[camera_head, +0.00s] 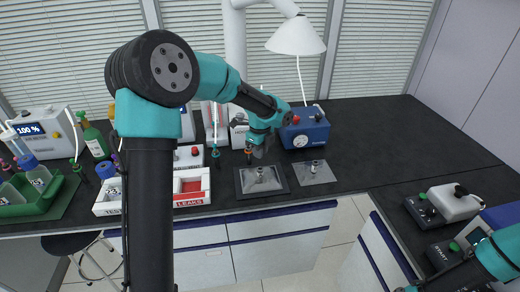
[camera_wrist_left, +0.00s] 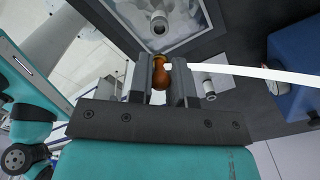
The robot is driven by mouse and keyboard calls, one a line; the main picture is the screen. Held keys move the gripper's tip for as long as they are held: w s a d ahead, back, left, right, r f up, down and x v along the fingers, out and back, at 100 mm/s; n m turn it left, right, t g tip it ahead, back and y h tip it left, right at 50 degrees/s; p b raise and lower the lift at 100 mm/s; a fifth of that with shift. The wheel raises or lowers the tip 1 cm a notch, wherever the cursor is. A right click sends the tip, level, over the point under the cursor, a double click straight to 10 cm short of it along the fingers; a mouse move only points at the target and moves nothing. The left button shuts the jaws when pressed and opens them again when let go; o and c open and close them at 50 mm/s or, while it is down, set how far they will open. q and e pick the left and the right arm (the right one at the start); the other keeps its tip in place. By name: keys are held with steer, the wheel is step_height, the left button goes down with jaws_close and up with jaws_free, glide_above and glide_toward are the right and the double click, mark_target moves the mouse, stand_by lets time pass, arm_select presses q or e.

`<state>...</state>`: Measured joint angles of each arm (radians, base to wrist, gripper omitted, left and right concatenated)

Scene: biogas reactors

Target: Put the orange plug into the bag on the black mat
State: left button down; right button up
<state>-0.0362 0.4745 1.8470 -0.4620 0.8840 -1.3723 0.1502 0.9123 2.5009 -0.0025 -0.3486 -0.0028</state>
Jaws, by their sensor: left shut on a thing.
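My left gripper (camera_head: 249,153) is shut on the orange plug, just behind and above the bag on the black mat in the head view. In the left wrist view the orange plug (camera_wrist_left: 160,76) sits between the two fingers of the left gripper (camera_wrist_left: 161,82). The clear bag (camera_head: 262,180) lies on the black mat (camera_head: 284,187), with its neck upward. In the left wrist view its round neck (camera_wrist_left: 159,24) is beyond the plug, apart from it. Of my right arm (camera_head: 498,254), only a part shows at the lower right; its fingers are out of view.
A second bag (camera_head: 314,167) lies on a grey mat to the right. A blue device (camera_head: 305,130) stands behind it. A white tray with a red section (camera_head: 188,184) is on the left, beyond it a green tray (camera_head: 30,201). The counter at the right back is clear.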

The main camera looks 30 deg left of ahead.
arm_select(q)
steer(key=shift+f, duration=2.15)
steer(key=shift+f, duration=0.95)
stand_by(0.5)
steer(key=c, duration=1)
jaws_free()
steer(key=shift+r, duration=0.1)
step_height(320, 180, up, 17)
steer(key=shift+r, duration=0.15)
stand_by(0.6)
